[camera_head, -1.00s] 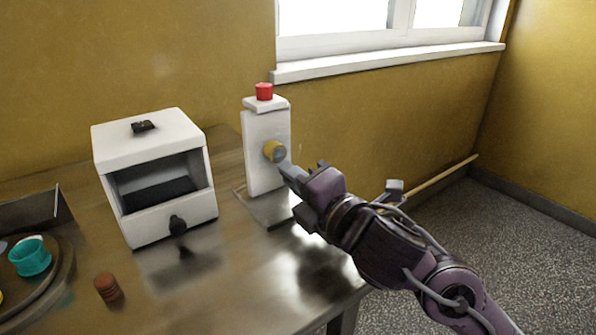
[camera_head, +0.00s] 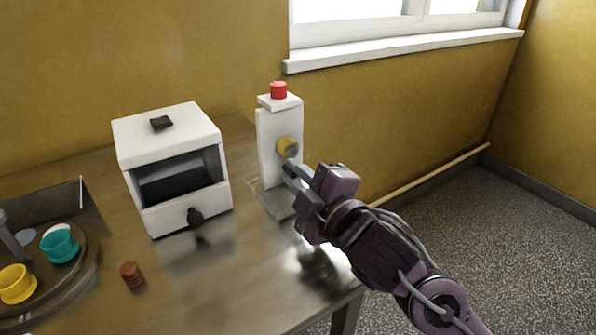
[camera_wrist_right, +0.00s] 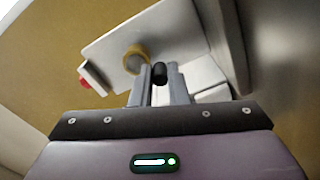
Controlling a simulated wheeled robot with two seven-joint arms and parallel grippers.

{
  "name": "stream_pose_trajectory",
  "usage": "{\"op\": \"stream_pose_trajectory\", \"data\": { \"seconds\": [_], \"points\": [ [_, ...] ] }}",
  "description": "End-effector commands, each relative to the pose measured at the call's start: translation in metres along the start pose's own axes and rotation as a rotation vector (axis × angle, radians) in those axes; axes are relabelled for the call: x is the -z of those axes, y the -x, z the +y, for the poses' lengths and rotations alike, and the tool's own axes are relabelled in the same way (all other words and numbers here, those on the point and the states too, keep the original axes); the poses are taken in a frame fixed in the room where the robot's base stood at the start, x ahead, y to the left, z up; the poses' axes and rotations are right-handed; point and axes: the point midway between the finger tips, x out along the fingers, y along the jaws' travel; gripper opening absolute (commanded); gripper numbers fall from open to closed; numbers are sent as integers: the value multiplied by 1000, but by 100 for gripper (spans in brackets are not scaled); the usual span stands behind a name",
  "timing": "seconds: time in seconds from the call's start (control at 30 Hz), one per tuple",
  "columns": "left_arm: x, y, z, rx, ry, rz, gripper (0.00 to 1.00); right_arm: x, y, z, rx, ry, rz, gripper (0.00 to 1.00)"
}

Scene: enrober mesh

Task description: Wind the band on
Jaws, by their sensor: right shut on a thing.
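A white upright post (camera_head: 268,132) with a red button (camera_head: 279,90) on top stands at the table's right end. A round yellow-brass hub (camera_head: 287,147) is on its face. In the right wrist view, the hub (camera_wrist_right: 136,58) shows just behind a small black handle (camera_wrist_right: 160,72) between my fingers. My right gripper (camera_head: 289,173) is just below the hub and shut on this handle; it also shows in the wrist view (camera_wrist_right: 160,84). The fingers mostly hide the handle in the head view. I cannot make out a band or mesh on the post. My left gripper is out of view.
A white box (camera_head: 170,135) with a dark opening and black front knob (camera_head: 195,217) stands left of the post. A brown stack (camera_head: 132,274) is on the table (camera_head: 230,275). A round tray (camera_head: 75,285) holds teal (camera_head: 60,247) and yellow (camera_head: 16,285) cups.

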Motion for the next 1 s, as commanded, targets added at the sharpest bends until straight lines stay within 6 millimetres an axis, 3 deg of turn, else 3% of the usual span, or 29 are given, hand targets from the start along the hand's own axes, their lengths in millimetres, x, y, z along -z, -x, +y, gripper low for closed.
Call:
{"op": "stream_pose_trajectory", "data": {
  "seconds": [0.5, 0.53, 0.67, 1.0],
  "points": [
    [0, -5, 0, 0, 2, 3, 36, 0, 0, -1, 3, -18, -1, 0],
    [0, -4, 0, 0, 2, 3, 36, 0, 0, -1, 3, -17, -1, 18],
    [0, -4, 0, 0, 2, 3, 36, 0, 0, -1, 2, -17, -1, 35],
    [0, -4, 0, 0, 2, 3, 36, 0, 4, -1, 1, -17, 0, 36]
  ]
}}
